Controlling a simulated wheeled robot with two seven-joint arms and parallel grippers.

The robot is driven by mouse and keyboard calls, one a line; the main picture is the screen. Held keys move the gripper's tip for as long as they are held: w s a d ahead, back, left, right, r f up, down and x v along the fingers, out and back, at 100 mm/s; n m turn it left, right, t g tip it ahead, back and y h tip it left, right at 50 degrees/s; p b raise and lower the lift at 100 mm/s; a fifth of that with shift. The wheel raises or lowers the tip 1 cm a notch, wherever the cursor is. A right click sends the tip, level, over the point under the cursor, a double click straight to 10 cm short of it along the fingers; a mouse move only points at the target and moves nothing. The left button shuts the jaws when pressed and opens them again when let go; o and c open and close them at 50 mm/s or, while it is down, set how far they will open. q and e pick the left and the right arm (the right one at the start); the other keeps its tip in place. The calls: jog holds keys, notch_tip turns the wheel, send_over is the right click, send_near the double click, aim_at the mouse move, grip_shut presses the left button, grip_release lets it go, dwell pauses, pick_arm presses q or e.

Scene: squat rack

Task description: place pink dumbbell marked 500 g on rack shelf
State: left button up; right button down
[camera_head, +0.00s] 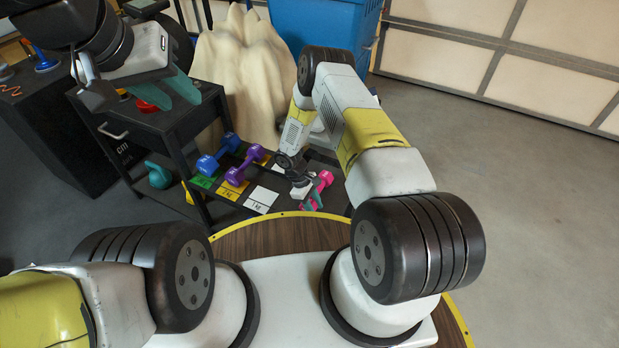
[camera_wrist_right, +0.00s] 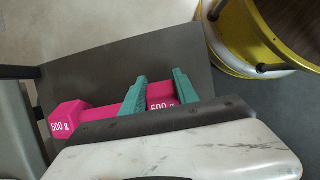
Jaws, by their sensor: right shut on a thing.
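The pink dumbbell marked 500 g (camera_wrist_right: 68,118) is in my right gripper (camera_wrist_right: 160,92), whose teal fingers stand on either side of its right-hand end in the right wrist view. In the head view the pink dumbbell (camera_head: 326,178) shows at the right end of the rack shelf (camera_head: 283,172), with my right gripper (camera_head: 309,199) at it. The dark shelf plate (camera_wrist_right: 120,65) lies behind it in the wrist view; I cannot tell whether they touch. My left gripper (camera_head: 178,96) is empty, its fingers apart, above the rack's upper tray.
A blue dumbbell (camera_head: 218,152) and a purple dumbbell (camera_head: 244,166) lie on the shelf, left of a white 1 kg label (camera_head: 262,197). A teal kettlebell (camera_head: 158,175) stands lower left. A blue bin (camera_head: 325,22) stands behind. The floor at right is clear.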

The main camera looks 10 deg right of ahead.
jog(key=shift+f, duration=0.15)
jog(key=c, duration=0.9)
grip_release()
